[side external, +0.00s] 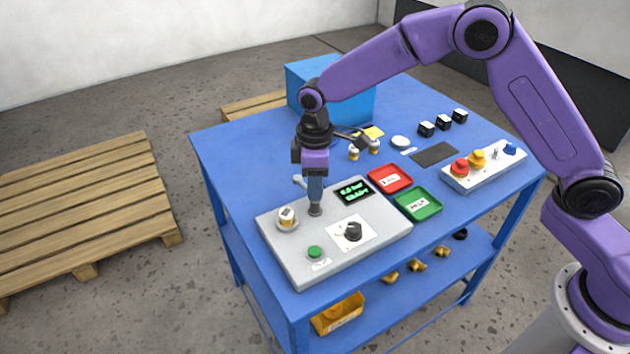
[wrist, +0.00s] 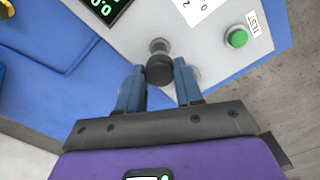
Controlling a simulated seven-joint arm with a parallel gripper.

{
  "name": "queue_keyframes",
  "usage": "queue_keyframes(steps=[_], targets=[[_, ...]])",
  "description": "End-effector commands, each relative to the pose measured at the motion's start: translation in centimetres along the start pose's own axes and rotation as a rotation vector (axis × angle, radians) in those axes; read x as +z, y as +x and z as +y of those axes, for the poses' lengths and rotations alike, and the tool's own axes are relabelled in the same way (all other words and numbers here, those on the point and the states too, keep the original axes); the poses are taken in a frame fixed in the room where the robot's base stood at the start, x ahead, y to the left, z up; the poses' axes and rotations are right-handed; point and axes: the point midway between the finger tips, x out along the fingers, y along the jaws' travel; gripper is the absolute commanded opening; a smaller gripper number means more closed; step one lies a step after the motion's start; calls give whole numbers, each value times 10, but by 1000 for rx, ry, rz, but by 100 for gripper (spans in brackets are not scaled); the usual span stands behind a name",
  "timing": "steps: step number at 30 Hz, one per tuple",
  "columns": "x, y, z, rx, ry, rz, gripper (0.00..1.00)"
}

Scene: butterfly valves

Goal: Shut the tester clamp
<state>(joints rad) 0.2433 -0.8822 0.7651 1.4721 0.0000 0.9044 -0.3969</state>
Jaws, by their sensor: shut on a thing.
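The grey tester (side external: 330,262) stands at the near left of the blue table. My gripper (side external: 315,206) points down over its back left part. In the wrist view my gripper (wrist: 159,72) has its two blue fingers on either side of a black round knob (wrist: 160,69), which I take to be the clamp's handle; it is shut on this knob. A grey round piece (wrist: 158,46) shows just beyond the knob. A white and brass valve (side external: 287,217) sits on the tester left of my gripper. The rest of the clamp is largely hidden by my fingers, so its angle is unclear.
The tester has a lit display (side external: 353,191), a black dial (side external: 352,232) and a green button (side external: 314,253). A red tray (side external: 390,179) and green tray (side external: 418,204) lie to the right. A blue box (side external: 350,95) stands behind; a control box (side external: 484,168) is far right.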

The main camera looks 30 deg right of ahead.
Motion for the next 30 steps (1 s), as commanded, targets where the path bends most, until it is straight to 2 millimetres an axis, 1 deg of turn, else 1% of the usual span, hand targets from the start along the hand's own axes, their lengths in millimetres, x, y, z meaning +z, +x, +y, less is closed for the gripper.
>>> queue_keyframes(steps=[8,30], targets=[[0,-1,-1,-1,-189,-1,0],[0,-1,-1,0,-890,1,0]])
